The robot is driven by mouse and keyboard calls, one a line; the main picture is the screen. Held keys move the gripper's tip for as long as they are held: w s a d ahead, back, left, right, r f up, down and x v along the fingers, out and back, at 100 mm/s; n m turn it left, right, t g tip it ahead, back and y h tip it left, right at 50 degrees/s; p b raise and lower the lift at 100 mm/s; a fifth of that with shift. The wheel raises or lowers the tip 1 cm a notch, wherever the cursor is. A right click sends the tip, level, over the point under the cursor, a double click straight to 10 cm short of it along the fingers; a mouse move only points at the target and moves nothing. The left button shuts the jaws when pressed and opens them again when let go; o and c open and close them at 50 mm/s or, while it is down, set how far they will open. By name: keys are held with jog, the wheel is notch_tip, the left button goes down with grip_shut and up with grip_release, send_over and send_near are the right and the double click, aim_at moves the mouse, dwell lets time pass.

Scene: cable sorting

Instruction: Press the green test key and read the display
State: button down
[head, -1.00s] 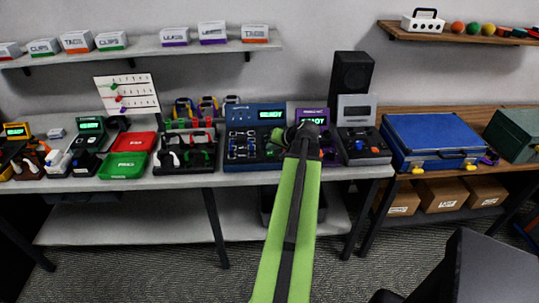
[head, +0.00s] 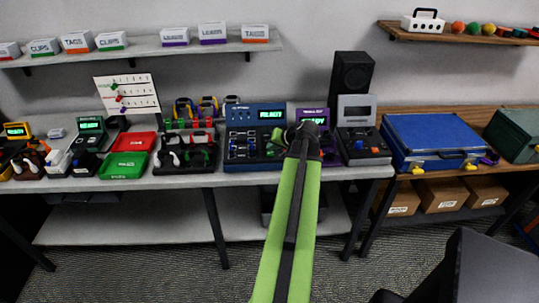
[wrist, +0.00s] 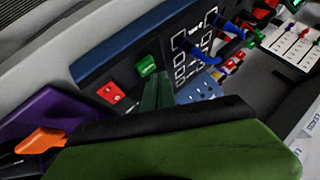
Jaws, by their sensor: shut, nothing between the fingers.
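The blue tester (head: 254,106) stands on the bench in the middle of the head view, its lit green display (head: 270,114) facing me. The lettering looks like READY but is too blurred to be sure. In the wrist view the green test key (wrist: 146,66) sits on the dark blue panel, beside a red key block (wrist: 111,92). My gripper (wrist: 157,92) is shut and empty, its tips close to the green key; I cannot tell whether they touch. In the head view my gripper (head: 302,134) is at the tester's right side and hides part of it.
Red (head: 134,141) and green (head: 122,165) trays lie to the left. A blue case (head: 430,135) is on the right-hand bench.

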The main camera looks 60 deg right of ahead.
aim_at(272, 154)
jog(key=shift+f, duration=0.1)
jog(key=shift+w+f+b, duration=0.1)
jog(key=shift+f+b, duration=0.2)
jog(key=shift+b, duration=0.1)
jog(key=shift+f+b, duration=0.4)
dwell(0.4)
dwell(0.4)
jog(key=shift+r+p, duration=0.8)
jog(key=shift+r, duration=0.1)
notch_tip(272, 154, up, 5)
jog(key=p, duration=0.5)
dwell(0.3)
